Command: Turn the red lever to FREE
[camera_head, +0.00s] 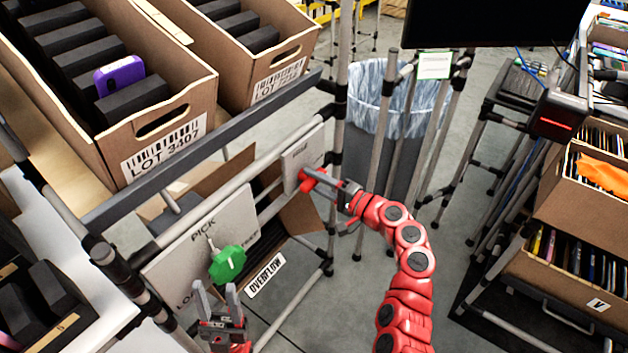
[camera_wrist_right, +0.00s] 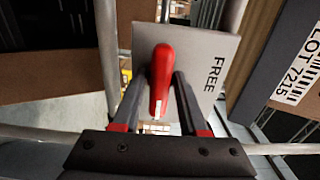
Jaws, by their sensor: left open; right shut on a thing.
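The red lever (camera_head: 311,179) sits on a pale plate (camera_head: 303,157) on the front of the rack. In the right wrist view the red lever (camera_wrist_right: 161,75) lies lengthwise between the two fingers of my right gripper (camera_wrist_right: 158,112), which is shut on it. The plate (camera_wrist_right: 205,50) there bears the word FREE to the right of the lever; the lever does not lie toward that word. In the head view my right gripper (camera_head: 333,187) partly covers the lever.
Cartons (camera_head: 165,130) of dark blocks stand tilted on the rack above. A lined bin (camera_head: 385,125) stands behind my right arm. Open floor lies right of that arm.

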